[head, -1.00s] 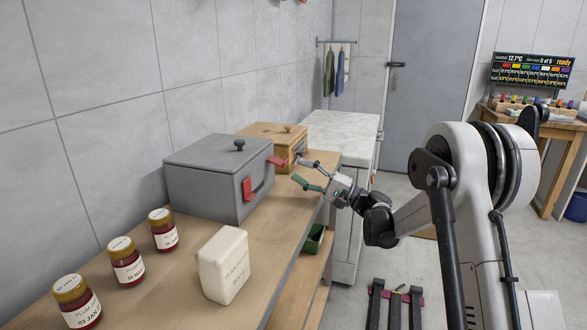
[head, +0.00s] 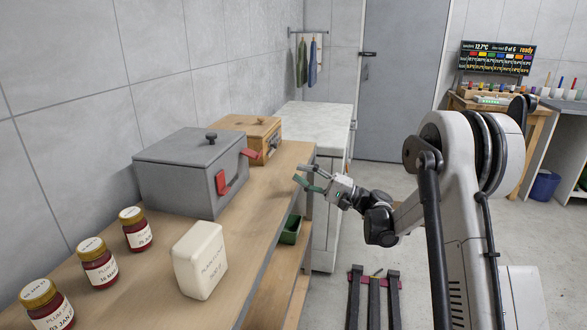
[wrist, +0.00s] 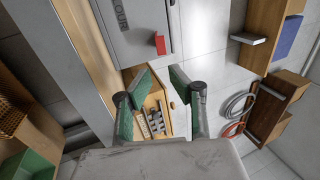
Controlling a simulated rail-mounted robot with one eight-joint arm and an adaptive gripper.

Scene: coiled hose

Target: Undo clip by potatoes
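A grey lidded box (head: 175,185) stands on the wooden bench. It has a red clip (head: 222,182) on its front, and another red piece (head: 249,152) shows at its far top corner. In the wrist view the grey box (wrist: 125,25) carries lettering ending in "OUR" and a red clip (wrist: 159,43). A wooden box (head: 262,126) stands behind it; its label is too small to read. I cannot tell which container holds potatoes. My gripper (head: 306,174) is open and empty, in the air right of the boxes. In the wrist view its green-padded fingers (wrist: 160,92) are apart.
Three red jars (head: 98,262) and a white block-shaped container (head: 200,260) stand on the near bench (head: 262,215). A green bin (head: 290,230) sits below the edge. A white counter (head: 315,125) stands behind. Grey and orange coiled hoses (wrist: 238,108) show in the wrist view.

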